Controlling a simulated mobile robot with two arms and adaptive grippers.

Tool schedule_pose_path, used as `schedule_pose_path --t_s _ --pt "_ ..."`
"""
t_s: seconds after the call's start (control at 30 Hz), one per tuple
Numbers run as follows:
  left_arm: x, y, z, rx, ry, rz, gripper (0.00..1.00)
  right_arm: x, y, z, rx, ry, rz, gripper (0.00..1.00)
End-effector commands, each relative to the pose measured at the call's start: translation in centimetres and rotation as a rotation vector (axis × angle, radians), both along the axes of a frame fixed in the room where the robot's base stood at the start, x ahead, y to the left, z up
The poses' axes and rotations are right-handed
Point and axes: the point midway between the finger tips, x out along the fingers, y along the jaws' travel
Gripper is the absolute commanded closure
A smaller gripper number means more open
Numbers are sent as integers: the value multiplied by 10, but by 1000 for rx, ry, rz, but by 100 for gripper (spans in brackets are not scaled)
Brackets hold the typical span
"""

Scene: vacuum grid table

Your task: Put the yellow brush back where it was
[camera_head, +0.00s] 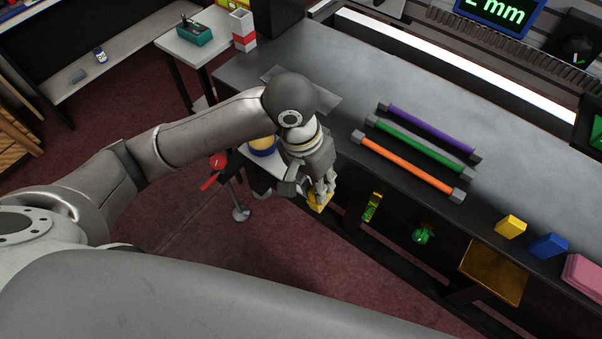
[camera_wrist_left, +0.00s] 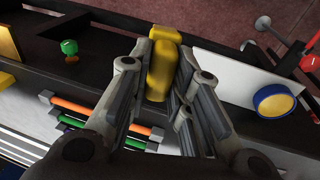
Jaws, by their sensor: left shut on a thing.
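My left gripper (camera_head: 322,188) is shut on the yellow brush (camera_head: 319,203), at the front edge of the dark table. In the left wrist view the brush (camera_wrist_left: 163,70) sits between the fingers, with a wider yellow end beyond the fingertips. Its bristles cannot be made out. In the head view the fingers hide part of it. I cannot tell whether it touches the table's front. My right gripper is not in view.
Purple (camera_head: 432,130), green (camera_head: 420,143) and orange (camera_head: 408,164) bars lie on the table (camera_head: 400,80). Yellow (camera_head: 511,226) and blue (camera_head: 549,245) blocks stand right.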

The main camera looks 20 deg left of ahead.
Motion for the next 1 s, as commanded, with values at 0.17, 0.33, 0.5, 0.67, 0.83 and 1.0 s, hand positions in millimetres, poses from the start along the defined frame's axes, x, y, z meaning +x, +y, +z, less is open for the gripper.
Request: schedule_pose_path --t_s 0.17,0.33,0.5,0.67,0.83,1.0 --pt "3 73 -9 141 7 -26 100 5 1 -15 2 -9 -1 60" --pt "3 112 -4 201 15 -24 100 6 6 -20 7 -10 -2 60" --pt "9 121 -3 214 19 -20 100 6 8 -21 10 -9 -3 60" --pt "36 111 -16 213 20 -20 100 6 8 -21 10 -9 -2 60" --pt "70 98 -32 214 19 -20 100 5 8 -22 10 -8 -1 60" --pt "98 88 -55 214 22 -19 100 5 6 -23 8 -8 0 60"
